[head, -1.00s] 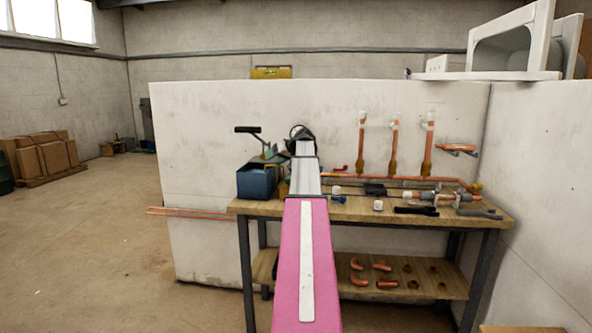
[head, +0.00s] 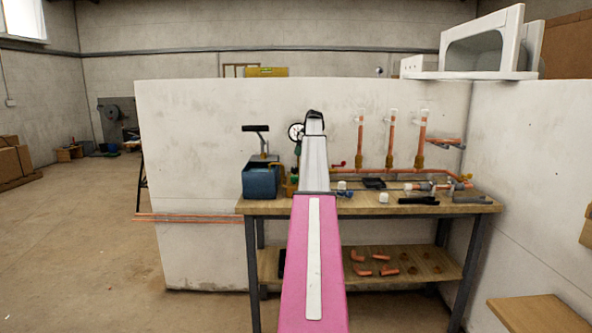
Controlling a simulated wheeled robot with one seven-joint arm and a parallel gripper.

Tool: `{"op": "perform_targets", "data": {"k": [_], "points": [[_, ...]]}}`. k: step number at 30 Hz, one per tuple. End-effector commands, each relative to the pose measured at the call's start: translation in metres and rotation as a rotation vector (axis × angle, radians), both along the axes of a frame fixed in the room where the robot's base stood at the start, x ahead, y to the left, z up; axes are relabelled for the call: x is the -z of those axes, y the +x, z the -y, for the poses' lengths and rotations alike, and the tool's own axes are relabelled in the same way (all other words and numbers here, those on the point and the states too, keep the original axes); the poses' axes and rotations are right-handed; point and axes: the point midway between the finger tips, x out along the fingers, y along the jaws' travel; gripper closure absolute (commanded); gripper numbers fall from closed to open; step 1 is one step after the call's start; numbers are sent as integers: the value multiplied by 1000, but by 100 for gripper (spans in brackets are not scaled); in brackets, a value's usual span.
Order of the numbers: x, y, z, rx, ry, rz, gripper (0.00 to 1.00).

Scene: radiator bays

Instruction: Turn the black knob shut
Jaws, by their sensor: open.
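I cannot make out a black knob for certain; it may be too small or behind my arm. A blue tank (head: 259,181) with a black-handled lever (head: 256,129) stands at the left of the workbench. To its right, brass and green fittings (head: 292,181) rise below a round white gauge (head: 296,132), partly covered by my arm. My pink and white arm reaches forward over the bench, with a dark end part at its top. My gripper's fingers are hidden beyond the arm, so I cannot see contact with anything.
The wooden workbench (head: 400,208) stands against a white partition (head: 200,160). Copper pipes (head: 391,140) rise at its right, with a red lever (head: 338,164) near the arm. Loose tools lie in front. Long copper pipes (head: 188,218) stick out left. Floor at left is clear.

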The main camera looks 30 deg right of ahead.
Motion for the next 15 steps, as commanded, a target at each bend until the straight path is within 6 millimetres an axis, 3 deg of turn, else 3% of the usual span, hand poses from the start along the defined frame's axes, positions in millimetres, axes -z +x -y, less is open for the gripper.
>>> {"op": "perform_targets", "data": {"k": [15], "points": [[74, 27, -15, 0, 2, 1, 35]]}}
